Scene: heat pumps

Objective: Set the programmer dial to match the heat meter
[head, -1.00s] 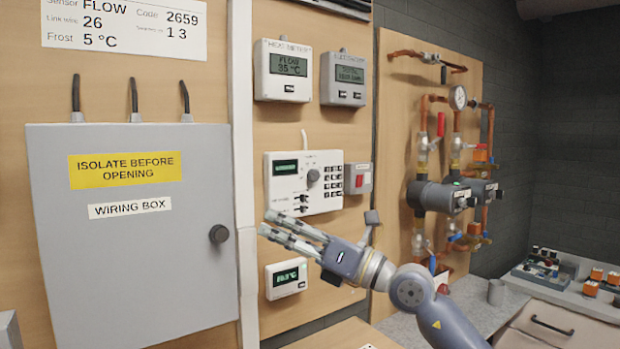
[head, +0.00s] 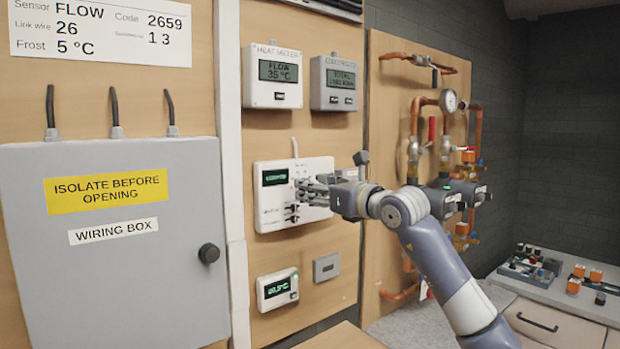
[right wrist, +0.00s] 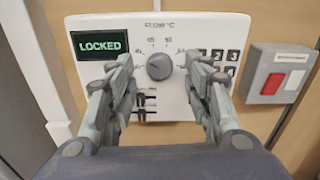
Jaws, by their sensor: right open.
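The programmer (head: 267,208) is a white wall panel with a small display, a keypad and slide switches. In the right wrist view its display (right wrist: 100,45) reads LOCKED. Its grey round dial (right wrist: 160,66) sits under the label "FLOW °C". The heat meter (head: 275,76), above the programmer, reads FLOW 35 °C. My right gripper (head: 312,190) is in front of the programmer and hides its dial and keypad in the head view. In the right wrist view the open fingers (right wrist: 163,88) stand either side of the dial, apart from it. My left gripper is not in view.
A grey box with red and white buttons (right wrist: 282,76) is right of the programmer. An electricity meter (head: 337,83) is beside the heat meter. A thermostat (head: 277,289) hangs below. A wiring box (head: 110,270) stands left, pipework (head: 414,120) right.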

